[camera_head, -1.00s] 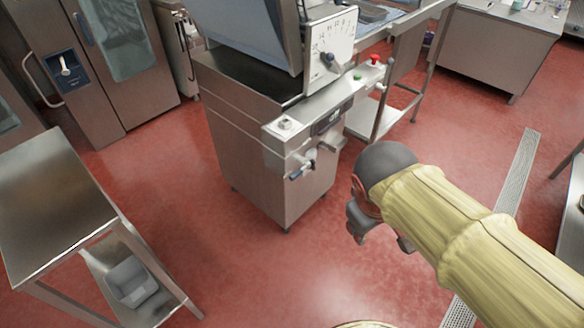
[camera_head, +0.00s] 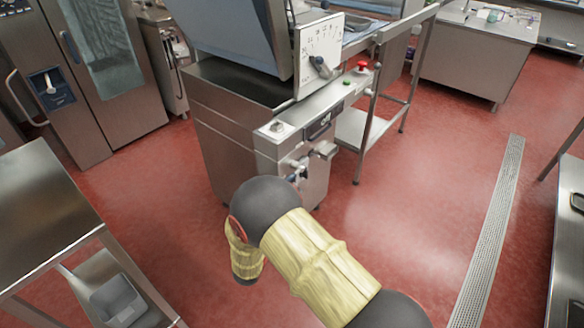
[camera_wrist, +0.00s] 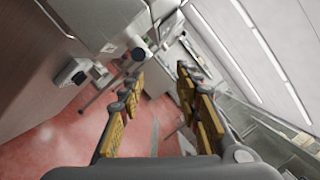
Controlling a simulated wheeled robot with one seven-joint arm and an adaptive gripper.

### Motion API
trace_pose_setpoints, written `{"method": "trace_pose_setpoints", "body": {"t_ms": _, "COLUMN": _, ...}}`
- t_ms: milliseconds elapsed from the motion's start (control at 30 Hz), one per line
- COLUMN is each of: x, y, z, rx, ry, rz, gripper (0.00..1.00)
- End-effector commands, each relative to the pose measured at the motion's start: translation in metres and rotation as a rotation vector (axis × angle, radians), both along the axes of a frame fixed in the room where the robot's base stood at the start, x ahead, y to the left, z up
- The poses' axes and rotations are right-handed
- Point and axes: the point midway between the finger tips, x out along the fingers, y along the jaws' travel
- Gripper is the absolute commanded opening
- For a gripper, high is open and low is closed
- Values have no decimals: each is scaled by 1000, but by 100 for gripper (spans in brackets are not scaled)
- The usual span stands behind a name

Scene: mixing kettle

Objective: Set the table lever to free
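The mixing kettle machine (camera_head: 225,130) stands ahead in the head view. Its white dial plate (camera_head: 318,50) carries a scale and a dark lever (camera_head: 321,66). Below, its front has a valve-like fitting (camera_head: 297,170), partly hidden by my arm. I cannot tell for sure which part is the table lever, nor read its setting. In the wrist view, my gripper (camera_wrist: 160,100) is open and empty, its yellow-padded fingers apart. The gripper is hidden in the head view.
A red button (camera_head: 362,66) and a green button (camera_head: 347,83) sit on the machine's front rail. A steel table (camera_head: 40,205) stands at the left and an oven (camera_head: 90,70) behind it. The red floor (camera_head: 400,190) right of the machine is clear.

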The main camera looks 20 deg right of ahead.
Motion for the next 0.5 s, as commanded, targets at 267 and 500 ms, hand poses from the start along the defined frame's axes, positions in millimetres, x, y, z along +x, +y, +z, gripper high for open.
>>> {"method": "trace_pose_setpoints", "body": {"t_ms": 267, "x": 13, "y": 25, "z": -15, "rx": -107, "ry": 30, "rz": 91, "gripper": 34}}
{"method": "trace_pose_setpoints", "body": {"t_ms": 500, "x": 31, "y": 12, "z": -10, "rx": -105, "ry": 28, "rz": 89, "gripper": 34}}
